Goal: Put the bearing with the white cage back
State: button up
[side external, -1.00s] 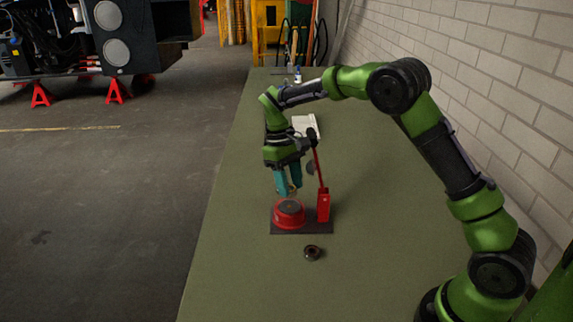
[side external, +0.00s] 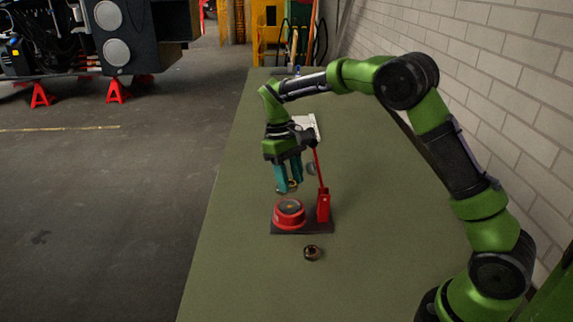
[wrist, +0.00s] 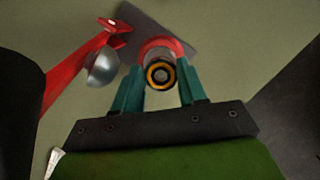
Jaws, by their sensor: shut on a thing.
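My gripper (side external: 288,187) is shut on a bearing (wrist: 160,75), held between the teal fingertips in the air. In the wrist view the bearing shows a dark ring and a yellow-orange ring around a dark centre; I cannot make out a white cage. Below it is the red round seat (side external: 289,214) of a fixture on a dark plate (side external: 305,229); in the wrist view the red seat (wrist: 170,44) shows behind the bearing. The bearing is apart from the seat. A second dark bearing (side external: 312,252) lies on the green bench in front of the plate.
The fixture's red lever (side external: 319,166) stands raised beside my fingers, with a silver dome (wrist: 103,68) on it. A white flat item (side external: 306,124) lies farther back.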

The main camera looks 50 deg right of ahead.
jog(key=s+a+f, duration=0.2)
jog(key=s, duration=0.4)
jog(key=s+a+f, duration=0.2)
jog(key=s+a, duration=0.1)
jog(key=s, duration=0.3)
jog(key=s+a+f, duration=0.2)
jog(key=s+a, duration=0.1)
jog(key=s, duration=0.4)
jog(key=shift+a+f, duration=0.1)
jog(key=shift+a, duration=0.05)
jog(key=shift+a+f, duration=0.1)
jog(key=w+a, duration=0.1)
jog(key=w, duration=0.3)
jog(key=w+a+f, duration=0.1)
jog(key=w, duration=0.4)
jog(key=w+a, duration=0.2)
jog(key=w, duration=0.3)
jog(key=shift+w+f, duration=0.35)
jog(key=shift+w, duration=0.05)
jog(key=shift+w+x, duration=0.2)
jog(key=shift+x, duration=0.6)
jog(key=shift+w+x, duration=0.2)
jog(key=shift+x, duration=0.6)
jog(key=shift+f, duration=0.1)
